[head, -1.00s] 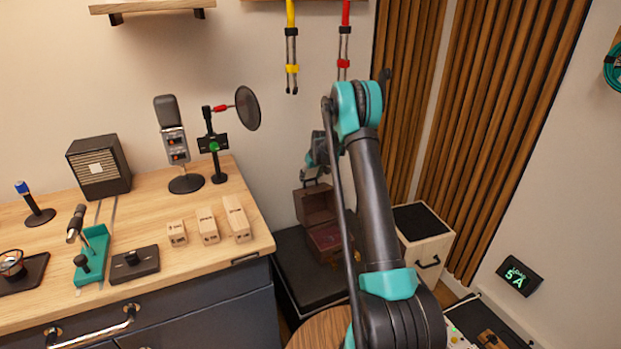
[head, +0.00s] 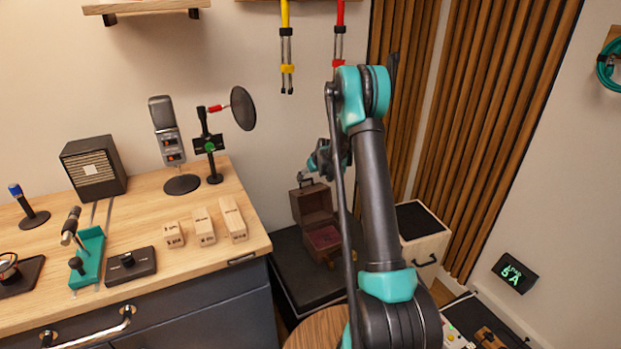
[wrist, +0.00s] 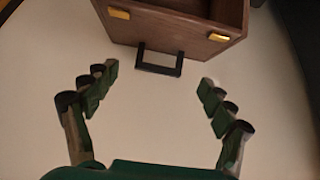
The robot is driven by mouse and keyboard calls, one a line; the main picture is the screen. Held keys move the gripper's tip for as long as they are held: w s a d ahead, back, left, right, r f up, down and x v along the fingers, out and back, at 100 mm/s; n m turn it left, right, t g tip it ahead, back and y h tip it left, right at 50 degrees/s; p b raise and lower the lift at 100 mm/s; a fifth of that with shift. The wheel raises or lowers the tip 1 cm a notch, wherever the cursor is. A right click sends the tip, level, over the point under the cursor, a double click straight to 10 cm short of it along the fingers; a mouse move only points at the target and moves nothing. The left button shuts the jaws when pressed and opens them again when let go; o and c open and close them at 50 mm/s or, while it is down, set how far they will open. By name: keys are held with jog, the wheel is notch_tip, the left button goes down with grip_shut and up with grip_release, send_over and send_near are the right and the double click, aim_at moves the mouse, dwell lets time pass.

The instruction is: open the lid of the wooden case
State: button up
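The wooden case (head: 325,242) sits on a dark low surface beside the desk. Its lid (head: 314,205) stands raised at the back, and the reddish inside shows; my arm hides part of the right side. In the wrist view the brown lid (wrist: 180,27) shows at the top, with two brass latches and a black handle (wrist: 160,62) on its edge. My gripper (wrist: 159,78) is open, with its fingers spread wide and nothing held. The handle lies between and just beyond the fingertips, apart from both. In the head view my gripper (head: 322,160) is above the lid.
The wooden desk (head: 205,255) at left holds a microphone (head: 166,130), a pop filter (head: 243,108) and several wooden blocks. A pale box with a dark top (head: 425,245) stands right of the case.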

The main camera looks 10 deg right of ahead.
jog(key=shift+r, duration=0.1)
jog(key=v, duration=1.2)
